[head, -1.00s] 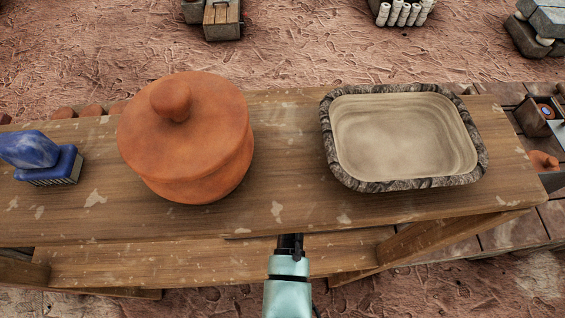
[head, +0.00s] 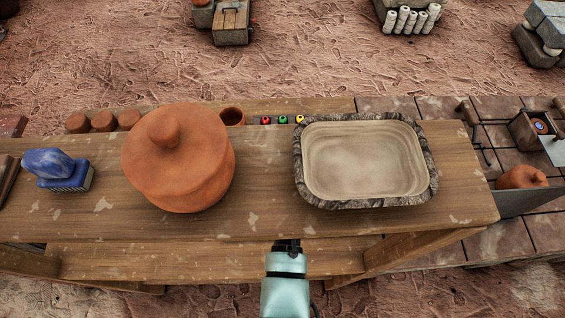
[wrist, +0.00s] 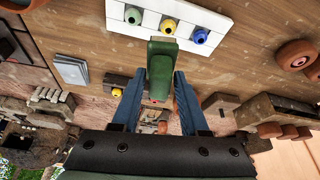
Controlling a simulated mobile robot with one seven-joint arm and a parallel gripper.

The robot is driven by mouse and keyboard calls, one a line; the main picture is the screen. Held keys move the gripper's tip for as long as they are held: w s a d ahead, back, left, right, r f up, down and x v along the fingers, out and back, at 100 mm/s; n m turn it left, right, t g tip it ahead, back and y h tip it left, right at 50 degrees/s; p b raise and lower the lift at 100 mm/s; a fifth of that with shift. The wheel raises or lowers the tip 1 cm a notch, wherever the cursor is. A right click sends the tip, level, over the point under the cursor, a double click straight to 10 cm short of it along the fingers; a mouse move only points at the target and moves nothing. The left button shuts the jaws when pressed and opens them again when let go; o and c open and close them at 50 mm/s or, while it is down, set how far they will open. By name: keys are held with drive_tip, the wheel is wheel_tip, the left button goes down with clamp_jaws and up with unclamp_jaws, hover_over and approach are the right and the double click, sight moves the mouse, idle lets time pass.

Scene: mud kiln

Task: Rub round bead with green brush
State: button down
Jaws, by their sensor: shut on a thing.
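In the wrist view my gripper (wrist: 160,82) is shut on a green block-like piece (wrist: 161,62), which looks like the green brush's handle. I cannot tell whether one is the round bead, or whether the brush touches the panel. In the head view my arm's end (head: 287,246) is at the bench's front edge; the fingers and brush are hidden.
A lidded clay pot (head: 180,170) and a stone-rimmed basin (head: 425,190) stand on the wooden bench (head: 265,205). A blue brush (head: 58,170) sits at left. Behind the bench is a dark strip with red (head: 266,120), green (head: 283,119) and yellow (head: 299,119) round pieces. Bench space between pot and basin is clear.

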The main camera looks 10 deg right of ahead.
drive_tip(key=shift+r+p, duration=0.3)
drive_tip(key=shift+r, duration=0.4)
drive_tip(key=shift+a+r+p, duration=0.15)
drive_tip(key=shift+r+p, duration=0.15)
drive_tip(key=shift+r, duration=0.1)
drive_tip(key=shift+f, duration=0.1)
wheel_tip(320, 180, down, 3)
drive_tip(key=b, duration=0.2)
drive_tip(key=shift+r+b, duration=0.2)
drive_tip(key=shift+b, duration=0.2)
drive_tip(key=shift+r, duration=0.15)
